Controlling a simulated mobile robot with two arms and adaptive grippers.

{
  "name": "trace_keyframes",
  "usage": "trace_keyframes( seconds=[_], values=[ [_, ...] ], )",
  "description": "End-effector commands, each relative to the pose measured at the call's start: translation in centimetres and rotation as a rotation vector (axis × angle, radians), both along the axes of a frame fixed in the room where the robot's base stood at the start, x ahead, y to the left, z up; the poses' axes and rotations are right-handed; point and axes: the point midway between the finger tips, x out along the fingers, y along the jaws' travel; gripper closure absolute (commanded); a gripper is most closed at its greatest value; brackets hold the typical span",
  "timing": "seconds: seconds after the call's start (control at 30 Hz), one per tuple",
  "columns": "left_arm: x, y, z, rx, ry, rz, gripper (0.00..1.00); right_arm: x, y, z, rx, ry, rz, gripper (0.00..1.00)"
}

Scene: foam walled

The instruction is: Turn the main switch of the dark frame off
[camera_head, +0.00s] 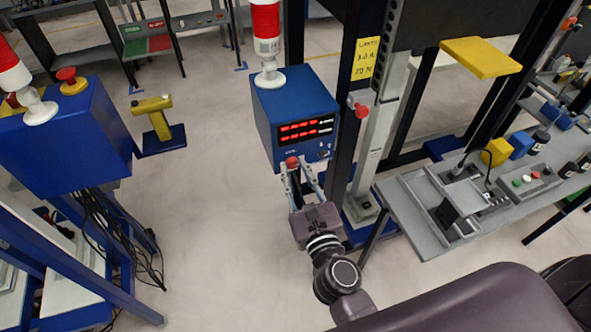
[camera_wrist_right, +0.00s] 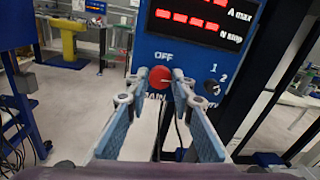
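The main switch is a round red knob (camera_wrist_right: 160,77) with a pale line on its face, low on the front of the blue box (camera_wrist_right: 215,60). The line lies nearly level, toward the right. The word OFF stands above the knob; lettering below it is partly covered. My right gripper (camera_wrist_right: 160,80) has one fingertip on each side of the knob, very close; I cannot tell whether both touch it. The head view shows the same knob (camera_head: 292,162) between the fingers of my right gripper (camera_head: 292,168). The box is mounted on the dark frame (camera_head: 347,110). My left gripper is not in view.
Red displays (camera_head: 306,130) glow above the knob, and a small black selector (camera_wrist_right: 211,87) sits right of it. A red-and-white lamp (camera_head: 267,40) tops the box. Another blue box (camera_head: 65,140) stands at left, a grey bench (camera_head: 420,215) at right.

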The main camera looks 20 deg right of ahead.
Motion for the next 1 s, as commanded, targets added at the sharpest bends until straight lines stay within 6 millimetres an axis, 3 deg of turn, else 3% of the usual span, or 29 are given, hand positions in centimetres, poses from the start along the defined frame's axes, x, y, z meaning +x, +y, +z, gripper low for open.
trace_keyframes(
  seconds=[0.17,0.57,1.0],
  values=[
    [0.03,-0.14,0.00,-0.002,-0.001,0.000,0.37,-0.02,0.01,0.00,0.000,0.000,0.000,1.00],
    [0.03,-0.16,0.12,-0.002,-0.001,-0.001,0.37,-0.02,0.01,0.01,-0.064,-0.001,0.000,1.00],
    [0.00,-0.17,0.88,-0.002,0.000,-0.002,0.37,-0.02,0.01,0.00,-0.415,-0.013,0.002,1.00]
  ],
)
